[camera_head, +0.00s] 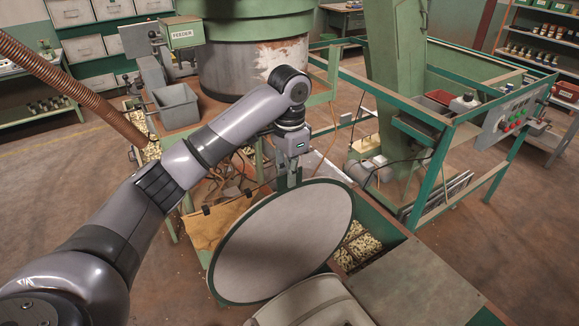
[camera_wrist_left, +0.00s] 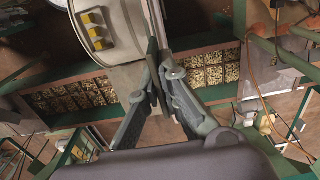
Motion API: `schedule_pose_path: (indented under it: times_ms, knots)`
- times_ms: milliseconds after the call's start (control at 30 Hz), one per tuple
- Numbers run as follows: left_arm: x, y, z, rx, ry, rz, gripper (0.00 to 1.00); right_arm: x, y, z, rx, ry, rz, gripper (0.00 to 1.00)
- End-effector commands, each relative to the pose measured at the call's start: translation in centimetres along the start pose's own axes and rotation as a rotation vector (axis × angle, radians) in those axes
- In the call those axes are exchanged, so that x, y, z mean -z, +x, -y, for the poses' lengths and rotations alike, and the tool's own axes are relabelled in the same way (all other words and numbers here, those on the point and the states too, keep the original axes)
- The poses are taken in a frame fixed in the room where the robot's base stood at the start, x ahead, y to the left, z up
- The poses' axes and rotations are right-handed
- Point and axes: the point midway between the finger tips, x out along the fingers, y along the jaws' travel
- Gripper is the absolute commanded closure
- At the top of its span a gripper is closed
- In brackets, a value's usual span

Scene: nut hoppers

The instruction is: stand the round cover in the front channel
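The round cover (camera_head: 285,240) is a large grey disc with a dark green rim. It stands tilted in the head view. My left gripper (camera_head: 292,180) is at its upper edge, pointing down. In the left wrist view the two fingers of my left gripper (camera_wrist_left: 157,68) close on a thin edge, the cover (camera_wrist_left: 158,22) seen nearly edge-on. The lower edge of the cover is low over the green hopper frame; whether it touches cannot be told. I cannot make out the front channel, which the cover may hide. My right gripper is not in view.
Nut compartments (camera_head: 358,246) lie right of the cover; they also show in the left wrist view (camera_wrist_left: 75,97). A beige rounded container (camera_head: 315,304) is close in front. A flat grey-green top (camera_head: 420,285) lies at right. A feeder drum (camera_head: 250,65) stands behind my arm.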

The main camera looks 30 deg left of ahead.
Motion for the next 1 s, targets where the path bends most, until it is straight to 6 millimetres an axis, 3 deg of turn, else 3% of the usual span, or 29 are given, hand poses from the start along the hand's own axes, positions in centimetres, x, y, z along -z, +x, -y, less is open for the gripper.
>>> schedule_pose_path:
  times_ms: [1000]
  knots:
    - [0.0, 8.6, 0.0, 0.001, 0.0, 0.0, 1.0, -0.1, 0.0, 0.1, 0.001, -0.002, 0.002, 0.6]
